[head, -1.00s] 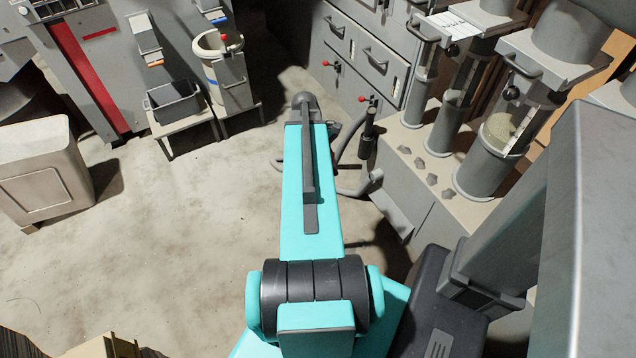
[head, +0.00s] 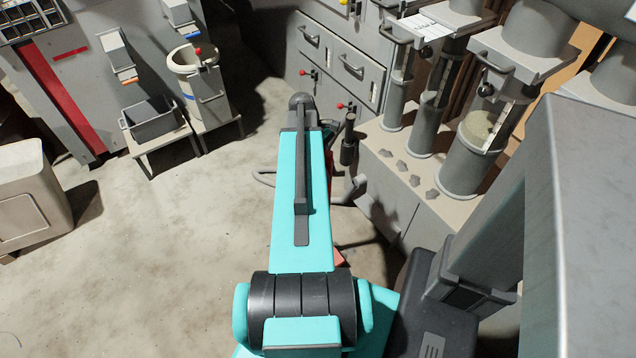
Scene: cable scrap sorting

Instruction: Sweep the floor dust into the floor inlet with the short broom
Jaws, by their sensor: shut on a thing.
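My teal arm reaches forward over the floor and covers the middle of the view. My gripper is hidden beneath or behind it, so its fingers do not show. I cannot make out the short broom for sure. A small red piece (head: 339,258) shows at the right edge of my arm, low down, but what it belongs to is hidden. A grey sloped piece (head: 382,216) at the foot of the right cabinet may be the floor inlet; I cannot tell. The floor (head: 170,260) is pale with brownish mottling, and dust is not distinct from stains.
A grey cabinet (head: 345,65) with drawers and red-knobbed levers stands ahead. Grey cylinders (head: 470,155) stand on a bench at right. A dark bin (head: 152,118) and a pale bucket (head: 198,85) stand on low stands at back left. A beige box (head: 30,195) is at left. Floor left of my arm is open.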

